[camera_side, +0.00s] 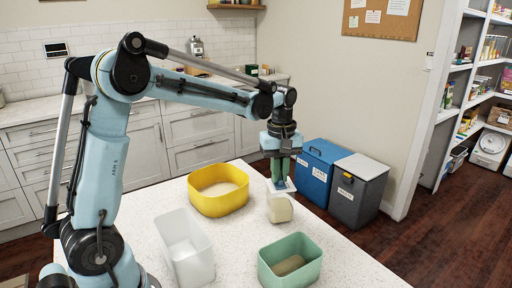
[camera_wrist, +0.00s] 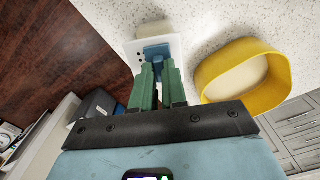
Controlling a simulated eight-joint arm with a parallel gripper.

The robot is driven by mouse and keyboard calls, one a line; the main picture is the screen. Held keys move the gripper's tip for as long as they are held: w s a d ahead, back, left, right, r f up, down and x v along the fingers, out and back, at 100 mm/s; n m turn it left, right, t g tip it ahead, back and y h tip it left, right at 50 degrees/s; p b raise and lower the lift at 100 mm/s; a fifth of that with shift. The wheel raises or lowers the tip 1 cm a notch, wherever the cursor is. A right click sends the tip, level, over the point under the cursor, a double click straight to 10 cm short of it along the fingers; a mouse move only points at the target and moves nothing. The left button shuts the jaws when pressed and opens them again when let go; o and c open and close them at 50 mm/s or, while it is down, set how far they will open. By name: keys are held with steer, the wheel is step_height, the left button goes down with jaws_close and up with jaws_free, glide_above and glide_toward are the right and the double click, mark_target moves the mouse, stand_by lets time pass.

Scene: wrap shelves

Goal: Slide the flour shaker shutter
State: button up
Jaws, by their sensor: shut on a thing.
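The flour shaker (camera_side: 279,210) is a small cream box with a pale top, standing upright near the far right edge of the white speckled table. In the wrist view its white square top (camera_wrist: 173,45) shows with a few small holes. A blue shutter piece (camera_wrist: 154,50) lies on that top. My gripper (camera_side: 281,184) points down onto the shaker. Its green fingers also show in the wrist view (camera_wrist: 155,68), shut on the blue shutter. The fingers and the wrist hide part of the shaker's top.
A yellow tub (camera_side: 220,205) with pale contents stands left of the shaker. A translucent white bin (camera_side: 190,262) and a green tub (camera_side: 265,275) holding something brown stand nearer. Blue (camera_side: 312,185) and grey (camera_side: 352,200) bins stand on the floor beyond the table. The table around the shaker is clear.

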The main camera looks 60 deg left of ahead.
steer(key=shift+w+d, duration=0.25)
steer(key=shift+w, duration=0.25)
steer(key=shift+w+d, duration=0.2)
steer(key=shift+w, duration=0.3)
steer(key=o, duration=0.4)
steer(key=shift+o, duration=0.2)
step_height(320, 180, up, 7)
stand_by(1.1)
